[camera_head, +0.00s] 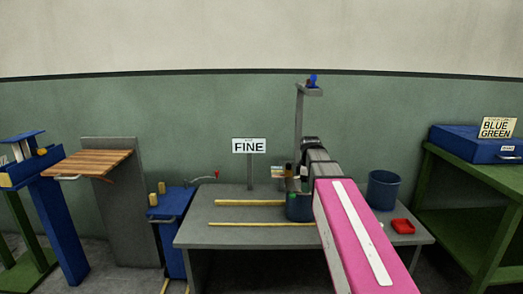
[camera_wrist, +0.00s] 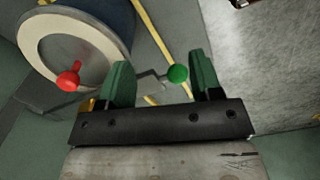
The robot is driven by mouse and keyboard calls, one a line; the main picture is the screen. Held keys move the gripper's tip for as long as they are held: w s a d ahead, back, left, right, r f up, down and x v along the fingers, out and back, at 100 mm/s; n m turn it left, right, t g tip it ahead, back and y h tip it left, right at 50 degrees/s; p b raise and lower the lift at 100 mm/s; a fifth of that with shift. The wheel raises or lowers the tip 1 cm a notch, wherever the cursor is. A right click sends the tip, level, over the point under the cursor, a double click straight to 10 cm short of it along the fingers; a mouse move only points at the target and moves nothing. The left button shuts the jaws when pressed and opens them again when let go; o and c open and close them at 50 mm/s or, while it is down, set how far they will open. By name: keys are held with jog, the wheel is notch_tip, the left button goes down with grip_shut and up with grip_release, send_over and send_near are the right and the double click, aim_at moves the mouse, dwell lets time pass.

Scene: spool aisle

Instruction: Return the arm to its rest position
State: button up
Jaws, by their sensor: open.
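My pink and grey arm (camera_head: 358,225) reaches out over the grey table (camera_head: 255,238) in the head view. In the wrist view my gripper (camera_wrist: 163,75) is open, with its two green fingers apart. A green ball knob (camera_wrist: 177,73) on a grey lever shows between the fingers, and I cannot tell its depth from them. Nothing is seen clamped. A blue drum with a pale round face (camera_wrist: 88,50) and a red knob (camera_wrist: 69,77) is beside the left finger. In the head view, a dark blue drum (camera_head: 298,210) stands below the arm's end, partly hidden.
A FINE sign (camera_head: 249,146) and a grey post (camera_head: 299,125) stand at the table's back. A blue bucket (camera_head: 383,188) and a red tray (camera_head: 403,226) are on its right. A green bench (camera_head: 470,200) is farther right. A wooden shelf (camera_head: 92,163) is at left.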

jog(key=s+f+m, duration=0.7)
jog(key=s+f, duration=0.1)
jog(key=f, duration=0.3)
jog(key=s+f+m, duration=0.7)
jog(key=s+f, duration=0.2)
jog(key=f, duration=0.3)
jog(key=shift+s+m, duration=0.2)
jog(key=shift+m, duration=0.1)
